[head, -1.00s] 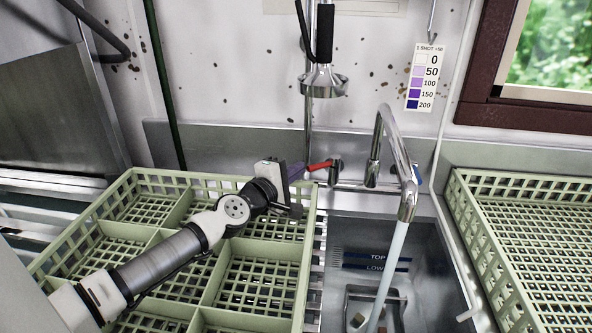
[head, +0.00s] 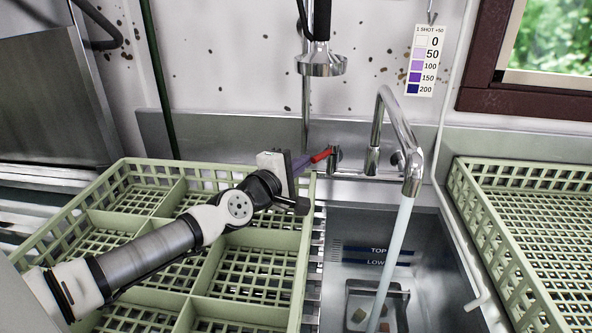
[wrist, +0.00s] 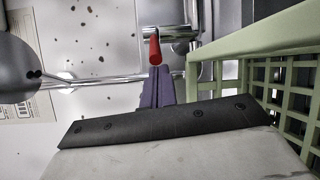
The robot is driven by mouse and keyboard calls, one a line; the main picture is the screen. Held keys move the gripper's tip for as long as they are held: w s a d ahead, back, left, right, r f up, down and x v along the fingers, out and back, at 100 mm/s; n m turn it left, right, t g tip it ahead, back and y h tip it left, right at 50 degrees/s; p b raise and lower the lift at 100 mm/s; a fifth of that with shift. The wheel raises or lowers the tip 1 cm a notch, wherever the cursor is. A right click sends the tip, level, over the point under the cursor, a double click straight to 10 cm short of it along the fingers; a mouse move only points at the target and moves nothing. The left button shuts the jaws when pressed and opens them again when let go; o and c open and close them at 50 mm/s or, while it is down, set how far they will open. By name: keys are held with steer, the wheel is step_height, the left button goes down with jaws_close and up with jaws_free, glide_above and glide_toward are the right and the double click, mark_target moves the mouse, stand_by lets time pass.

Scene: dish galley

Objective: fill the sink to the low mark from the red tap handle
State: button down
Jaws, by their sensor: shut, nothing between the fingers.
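The red tap handle (head: 321,156) sticks out to the left and toward me from its chrome valve on the back wall. My gripper (head: 304,162) is shut and empty, its purple fingertips at the handle's free end; touching or just short, I cannot tell. In the wrist view, the handle (wrist: 155,48) stands just beyond the closed purple fingers (wrist: 158,72). Water (head: 391,260) runs from the chrome spout (head: 412,184) into the steel sink (head: 440,250). The TOP and LOW marks (head: 372,256) show on the sink's back wall. The water level is hard to make out.
A green compartment rack (head: 165,291) lies under my arm, left of the sink. Another green rack (head: 490,225) stands on the right. A spray head (head: 321,64) hangs above the handle. A dose chart (head: 424,62) hangs on the wall. Small blocks lie at the sink's bottom.

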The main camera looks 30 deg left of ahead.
steer(key=shift+s+d+b, duration=0.25)
steer(key=shift+d+b, duration=0.75)
steer(key=shift+b, duration=0.1)
steer(key=shift+a+f, duration=0.1)
